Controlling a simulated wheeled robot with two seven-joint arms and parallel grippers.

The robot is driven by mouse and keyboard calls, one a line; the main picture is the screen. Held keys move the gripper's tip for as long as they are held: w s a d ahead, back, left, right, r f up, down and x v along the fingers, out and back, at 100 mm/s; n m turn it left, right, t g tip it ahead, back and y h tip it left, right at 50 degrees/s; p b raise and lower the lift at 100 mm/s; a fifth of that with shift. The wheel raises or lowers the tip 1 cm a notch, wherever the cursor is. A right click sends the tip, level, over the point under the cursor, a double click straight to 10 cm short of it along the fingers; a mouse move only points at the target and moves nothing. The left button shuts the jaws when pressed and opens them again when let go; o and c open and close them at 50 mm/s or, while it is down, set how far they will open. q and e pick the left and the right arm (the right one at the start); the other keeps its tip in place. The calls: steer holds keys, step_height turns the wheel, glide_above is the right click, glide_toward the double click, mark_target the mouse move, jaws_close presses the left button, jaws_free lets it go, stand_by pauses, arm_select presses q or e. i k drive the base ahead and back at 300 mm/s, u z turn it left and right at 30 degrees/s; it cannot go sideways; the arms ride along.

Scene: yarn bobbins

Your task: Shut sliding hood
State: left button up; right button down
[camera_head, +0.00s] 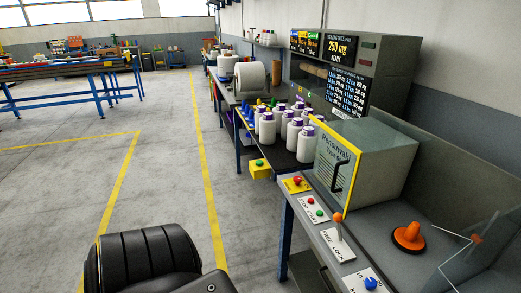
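The sliding hood (385,172) is a grey-green box with a clear top, a yellow-edged side panel with lettering, and a dark curved handle (338,177). It sits at the far part of the grey machine (385,207) at the right. The near part of the machine bed is uncovered, with an orange cone-shaped holder (408,236) standing in the open. Neither of my grippers is in view, and nothing touches the handle.
A control panel with a red-orange lever (338,219), a blue knob (370,283) and buttons runs along the machine's front edge. White bobbins (306,144) stand on the bench beyond. The floor left of the bench is clear.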

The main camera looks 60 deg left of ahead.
mark_target(350, 145)
steer(key=u, duration=2.35)
steer(key=i, duration=1.05)
steer(key=z, duration=1.2)
